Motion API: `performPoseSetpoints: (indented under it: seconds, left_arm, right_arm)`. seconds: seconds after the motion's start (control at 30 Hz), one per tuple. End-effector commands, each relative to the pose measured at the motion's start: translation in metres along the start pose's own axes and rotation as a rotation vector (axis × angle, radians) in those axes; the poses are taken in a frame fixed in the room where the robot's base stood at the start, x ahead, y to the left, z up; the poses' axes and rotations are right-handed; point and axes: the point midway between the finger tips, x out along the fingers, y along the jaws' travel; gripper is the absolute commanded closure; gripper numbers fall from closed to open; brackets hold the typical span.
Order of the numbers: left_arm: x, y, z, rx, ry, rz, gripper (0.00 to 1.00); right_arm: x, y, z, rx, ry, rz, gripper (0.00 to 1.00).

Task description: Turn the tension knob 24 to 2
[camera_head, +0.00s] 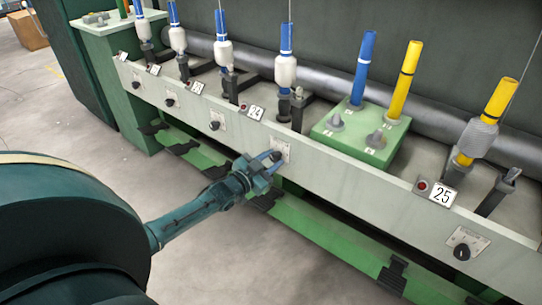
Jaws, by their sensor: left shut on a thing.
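The number sign 24 (254,113) sits on the top edge of the long pale rail (340,186) of the spinning frame. Below and to the right of it is a light dial plate (284,147) on the rail's front face. My left gripper (268,163) comes in from the lower left and is shut on the tension knob 24 at this plate. Its fingers hide most of the knob, so I cannot read the pointer or the numbers. My right gripper is not in view.
Another dial knob (462,251) is below the sign 25 (441,196) at right. More dials are along the rail to the left. A green box (340,140) with yellow and blue bobbins stands above.

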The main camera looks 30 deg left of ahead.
Motion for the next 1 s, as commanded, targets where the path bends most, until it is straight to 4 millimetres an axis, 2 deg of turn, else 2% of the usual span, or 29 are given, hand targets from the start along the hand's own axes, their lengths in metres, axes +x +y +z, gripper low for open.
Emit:
performPoseSetpoints:
  seconds: [0.5, 1.0]
  left_arm:
    - [-0.0007, 0.0020, -0.0006, 0.487, -0.039, -0.005, 0.92]
    - [-0.0007, 0.0032, 0.0006, 0.934, -0.073, -0.012, 0.92]
  right_arm:
    - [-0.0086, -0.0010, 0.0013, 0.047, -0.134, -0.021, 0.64]
    - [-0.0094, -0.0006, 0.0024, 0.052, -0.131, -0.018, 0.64]
